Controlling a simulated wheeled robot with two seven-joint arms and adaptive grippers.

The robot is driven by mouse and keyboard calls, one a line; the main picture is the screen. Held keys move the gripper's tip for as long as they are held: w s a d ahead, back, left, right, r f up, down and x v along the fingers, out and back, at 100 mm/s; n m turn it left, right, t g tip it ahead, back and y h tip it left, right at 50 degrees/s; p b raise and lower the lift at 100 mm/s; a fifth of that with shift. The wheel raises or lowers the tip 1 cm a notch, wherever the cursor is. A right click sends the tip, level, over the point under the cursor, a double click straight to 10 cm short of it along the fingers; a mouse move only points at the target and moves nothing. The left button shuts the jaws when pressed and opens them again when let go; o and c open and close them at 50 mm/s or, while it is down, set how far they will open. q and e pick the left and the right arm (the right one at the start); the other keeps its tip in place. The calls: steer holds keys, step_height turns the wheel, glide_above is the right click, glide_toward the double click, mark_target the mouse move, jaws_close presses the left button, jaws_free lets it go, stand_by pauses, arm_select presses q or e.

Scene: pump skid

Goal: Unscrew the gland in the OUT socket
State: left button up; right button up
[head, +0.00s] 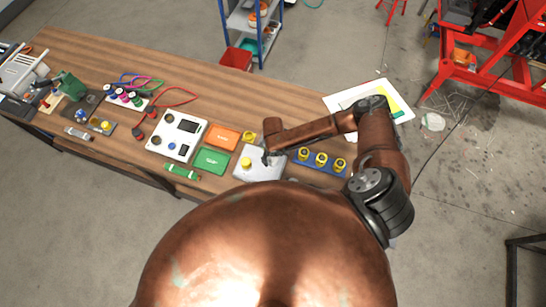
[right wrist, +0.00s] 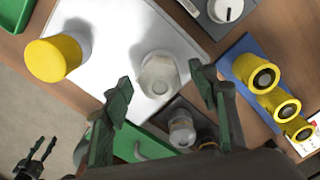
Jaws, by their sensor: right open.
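A pale metal plate (head: 270,173) lies on the bench near its front edge. It also shows in the right wrist view (right wrist: 105,25). A yellow round gland (right wrist: 58,57) stands at its left, also seen in the head view (head: 246,163). A whitish, translucent round piece (right wrist: 158,75) stands on the plate. My right gripper (right wrist: 162,97) is open, its two fingers apart on either side of that piece in the view; I cannot tell contact. No OUT label is readable. A dark two-pronged shape at the lower left of the wrist view may be my left gripper (right wrist: 35,160).
A blue holder (head: 292,154) with several yellow glands (head: 321,159) stands right of the plate. An orange tray (head: 224,137) and a green tray (head: 212,160) lie left of it. A white panel box (head: 177,135) is farther left. Bare wood lies behind.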

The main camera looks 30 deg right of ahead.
steer(key=m+p, duration=0.1)
steer(key=m, duration=0.1)
steer(key=shift+r+m+p, duration=0.1)
steer(key=shift+m+p, duration=0.3)
steer(key=shift+m, duration=1.1)
steer(key=m, duration=0.4)
steer(key=c, duration=1.2)
steer(key=n, duration=0.3)
steer(key=shift+n, duration=0.3)
steer(key=n+b, duration=0.1)
steer(key=n, duration=0.4)
